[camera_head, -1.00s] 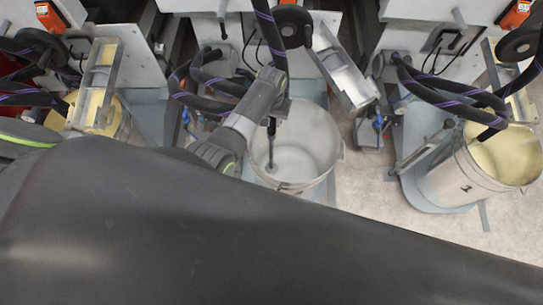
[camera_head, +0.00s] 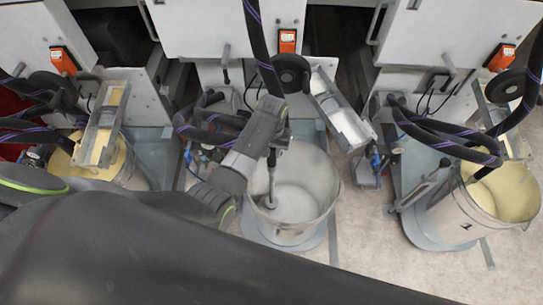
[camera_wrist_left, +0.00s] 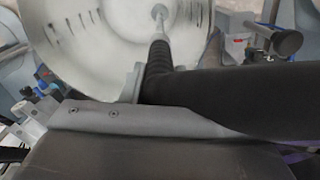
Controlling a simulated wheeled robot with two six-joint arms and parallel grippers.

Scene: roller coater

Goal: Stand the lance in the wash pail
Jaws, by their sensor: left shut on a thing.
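The lance (camera_head: 272,167) is a thin grey rod under a black hose with purple stripes. My left gripper (camera_head: 277,136) is shut on it over the left part of the middle pail. The wash pail (camera_head: 318,175) is a metal pail with a pale, whitish inside. The lance hangs nearly upright, its lower end inside the pail's rim; whether it touches the bottom I cannot tell. In the left wrist view the lance's black ribbed grip (camera_wrist_left: 158,62) runs toward the pail (camera_wrist_left: 95,40), and the tip shows against the pale inside. My right gripper is not in view.
A pail with yellow content (camera_head: 505,185) stands at the right, another (camera_head: 95,160) at the left. A tilted metal trough (camera_head: 342,112) is close behind the wash pail. Looped hoses (camera_head: 205,125) hang left of my gripper. Bare floor (camera_head: 365,225) lies right of the wash pail.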

